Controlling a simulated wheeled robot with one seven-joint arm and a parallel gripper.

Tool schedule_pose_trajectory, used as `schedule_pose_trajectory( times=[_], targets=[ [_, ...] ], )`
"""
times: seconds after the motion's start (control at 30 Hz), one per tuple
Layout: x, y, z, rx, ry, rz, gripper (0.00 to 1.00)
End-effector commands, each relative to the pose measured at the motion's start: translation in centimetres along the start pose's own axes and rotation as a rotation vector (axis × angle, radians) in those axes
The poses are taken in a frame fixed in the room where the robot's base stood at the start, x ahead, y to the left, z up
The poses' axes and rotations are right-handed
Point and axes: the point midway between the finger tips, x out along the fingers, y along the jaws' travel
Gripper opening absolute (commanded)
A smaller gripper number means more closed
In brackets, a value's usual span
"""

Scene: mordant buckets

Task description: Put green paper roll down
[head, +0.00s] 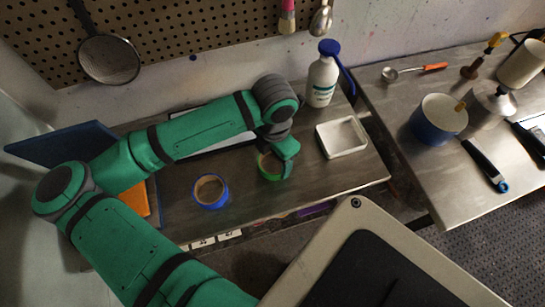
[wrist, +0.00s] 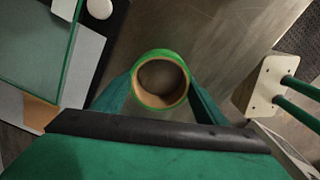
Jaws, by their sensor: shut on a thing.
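The green paper roll (wrist: 160,80) is a short ring, green outside and brown inside, seen end-on in the wrist view. My gripper (wrist: 160,97) is shut on it, with one finger on each side. In the head view the green roll (head: 268,166) shows at my gripper (head: 283,160), over the dark bench (head: 240,205), partly hidden by the gripper. I cannot tell whether its underside touches the bench.
A blue roll (head: 210,191) stands on the bench to the left. A white tray (head: 342,139) is to the right, and a white bottle with a blue cap (head: 321,78) is behind. Bench space between the blue roll and the tray is mostly clear.

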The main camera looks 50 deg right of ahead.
Motion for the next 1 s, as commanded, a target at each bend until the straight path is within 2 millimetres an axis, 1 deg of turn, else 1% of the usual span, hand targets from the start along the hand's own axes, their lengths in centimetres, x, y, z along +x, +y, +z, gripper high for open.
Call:
schedule_pose_trajectory(
  times=[0.37,0.4,0.47,0.73,0.83,0.93,1.0],
  targets=[
    [0.3,0.2,-0.4,-0.009,0.000,0.001,0.42],
    [0.3,0.2,-0.3,-0.009,0.000,0.001,0.71],
    [0.3,0.2,-0.3,-0.009,0.000,0.001,0.85],
    [0.3,0.2,-0.3,-0.007,0.000,0.001,0.85],
    [0.0,0.2,-0.2,-0.006,0.000,0.001,0.85],
    [-1.0,0.2,-0.2,-0.005,0.001,0.002,0.85],
    [-2.1,0.2,-0.2,-0.005,0.001,0.004,0.85]
  ],
)
